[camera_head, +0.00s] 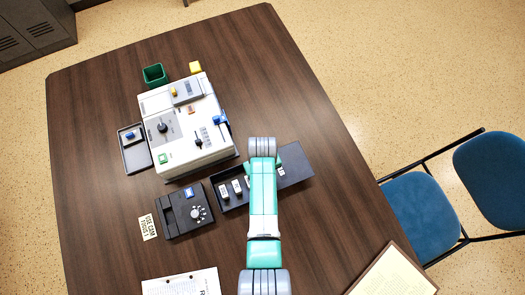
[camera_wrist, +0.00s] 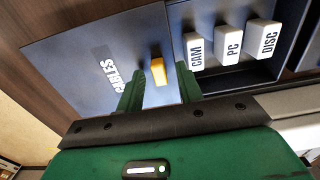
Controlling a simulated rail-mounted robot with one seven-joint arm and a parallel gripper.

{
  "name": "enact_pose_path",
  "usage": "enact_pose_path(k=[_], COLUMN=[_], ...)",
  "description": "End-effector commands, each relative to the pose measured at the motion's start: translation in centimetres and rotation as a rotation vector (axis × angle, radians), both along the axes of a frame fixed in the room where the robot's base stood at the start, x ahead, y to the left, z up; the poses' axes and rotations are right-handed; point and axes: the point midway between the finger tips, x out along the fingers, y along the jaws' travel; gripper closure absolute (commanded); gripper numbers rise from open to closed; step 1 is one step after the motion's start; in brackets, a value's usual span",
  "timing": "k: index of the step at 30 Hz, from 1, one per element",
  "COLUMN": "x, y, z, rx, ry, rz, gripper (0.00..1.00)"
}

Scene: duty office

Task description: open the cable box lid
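The cable box is a long dark tray (camera_head: 232,205), partly hidden under my arm in the head view. Its flat dark lid (camera_wrist: 85,55), labelled CABLES, shows in the wrist view with a small yellow knob (camera_wrist: 157,74). The lid also shows in the head view (camera_head: 297,163), right of my arm. Beside the lid, white plugs marked CAM (camera_wrist: 196,50), PC (camera_wrist: 228,45) and DISC (camera_wrist: 262,39) stand uncovered in the box. My gripper (camera_wrist: 160,68) is open, its green fingers either side of the knob, with gaps showing. Whether the lid overhangs the box is unclear.
A white machine (camera_head: 185,125) with switches stands behind the box. Papers (camera_head: 185,284) lie at the front. The table's right side is mostly clear.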

Motion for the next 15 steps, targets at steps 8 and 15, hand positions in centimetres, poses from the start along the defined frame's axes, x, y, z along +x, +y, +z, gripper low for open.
enact_pose_path(k=[8,15], x=[0.1,0.0], y=[0.0,0.0], z=[5.0,7.7], rx=[0.0,0.0], ry=[-0.003,-0.001], rz=[0.0,0.0], gripper=[0.64,0.64])
